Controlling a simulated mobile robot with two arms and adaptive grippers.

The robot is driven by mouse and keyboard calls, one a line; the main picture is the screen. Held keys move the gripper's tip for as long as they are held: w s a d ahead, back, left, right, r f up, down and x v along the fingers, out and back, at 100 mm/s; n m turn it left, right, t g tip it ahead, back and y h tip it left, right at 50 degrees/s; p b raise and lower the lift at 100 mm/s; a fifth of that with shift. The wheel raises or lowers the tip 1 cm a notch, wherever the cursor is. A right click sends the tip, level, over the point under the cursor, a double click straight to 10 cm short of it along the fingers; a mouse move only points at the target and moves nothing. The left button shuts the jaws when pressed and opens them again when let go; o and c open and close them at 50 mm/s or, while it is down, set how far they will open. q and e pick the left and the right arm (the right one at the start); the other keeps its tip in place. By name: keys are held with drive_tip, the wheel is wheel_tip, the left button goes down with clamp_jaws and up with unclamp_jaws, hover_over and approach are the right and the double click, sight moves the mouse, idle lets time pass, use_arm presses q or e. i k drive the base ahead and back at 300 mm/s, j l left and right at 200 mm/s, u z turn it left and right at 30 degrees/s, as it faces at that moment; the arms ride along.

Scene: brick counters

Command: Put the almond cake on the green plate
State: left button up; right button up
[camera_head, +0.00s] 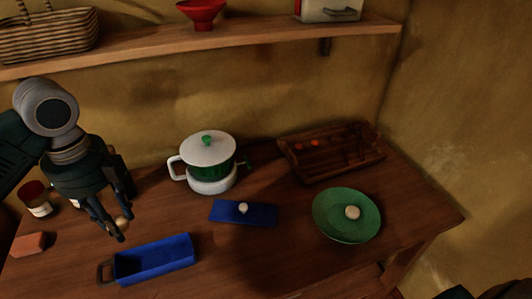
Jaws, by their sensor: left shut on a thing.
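My left gripper (112,226) comes in from the left and is shut on a small tan round piece (123,223), which seems to be the almond cake. It holds the piece above the counter, just behind and left of the blue dish. The fingers partly hide the piece. The green plate (334,228) lies at the right of the counter, well apart from the gripper. A pale round piece (352,212) sits on this plate; I cannot tell its kind.
An open blue dish (155,262) stands in front, with its blue lid (262,216) lying apart. A white and green pot (209,160) and a brown wooden tray (334,172) stand behind. A jar (37,204) and an orange-brown block (29,244) are at left. A shelf (250,40) runs above.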

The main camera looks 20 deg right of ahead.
sight(337, 221)
drive_tip(key=l, duration=1.35)
drive_tip(key=k+l, duration=0.15)
drive_tip(key=l, duration=1.25)
